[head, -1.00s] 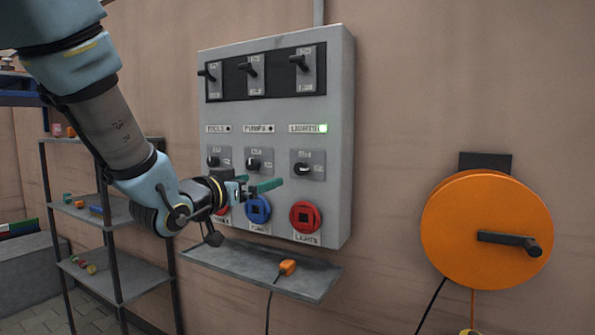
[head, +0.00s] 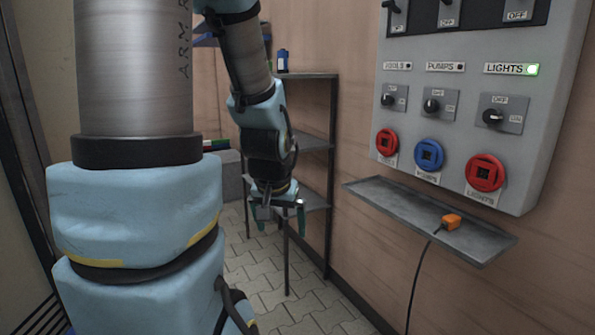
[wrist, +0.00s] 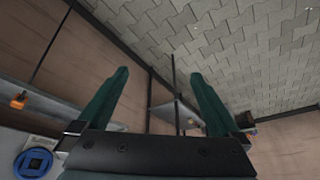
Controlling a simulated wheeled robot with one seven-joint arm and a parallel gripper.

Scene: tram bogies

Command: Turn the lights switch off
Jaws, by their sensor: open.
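The LIGHTS rotary switch (head: 493,117) is a small black knob on a grey plate at the right of the wall panel (head: 545,110). Its plate has an OFF label above; the knob seems to lie sideways, but its exact angle is hard to read. The LIGHTS lamp (head: 532,70) above it glows green. My gripper (head: 277,225) hangs left of the panel and below the switch, pointing down, well apart from it. In the wrist view its two green fingers (wrist: 160,72) are spread with nothing between them. The switch is not in the wrist view.
TOOLS (head: 394,99) and PUMPS knobs (head: 432,105) sit to its left, with red and blue sockets below. A grey ledge (head: 385,208) with an orange plug (head: 450,222) and cable juts out underneath. A shelf rack (head: 310,143) stands behind my gripper.

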